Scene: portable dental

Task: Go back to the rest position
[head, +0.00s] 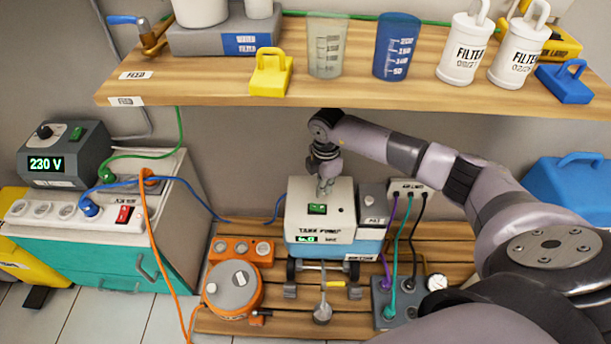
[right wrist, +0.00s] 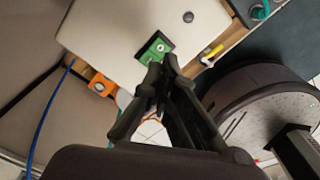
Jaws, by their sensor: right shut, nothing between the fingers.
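My right gripper (head: 325,188) is above the white and blue tank pump box (head: 337,225), just over its top by the green switch (head: 317,209). In the right wrist view the gripper (right wrist: 160,72) is shut and empty, with its fingertips beside the green switch (right wrist: 155,48) on the white top. I cannot tell whether the fingertips touch the switch. The tank pump's small display is lit green. My left gripper does not show in either view.
A wooden shelf (head: 200,92) with cups, filter canisters and a yellow clip (head: 270,76) overhangs the pump. Hoses run to a grey manifold (head: 405,312) at right. An orange reel (head: 233,288) stands left of the pump. A blue case (head: 570,185) is at far right.

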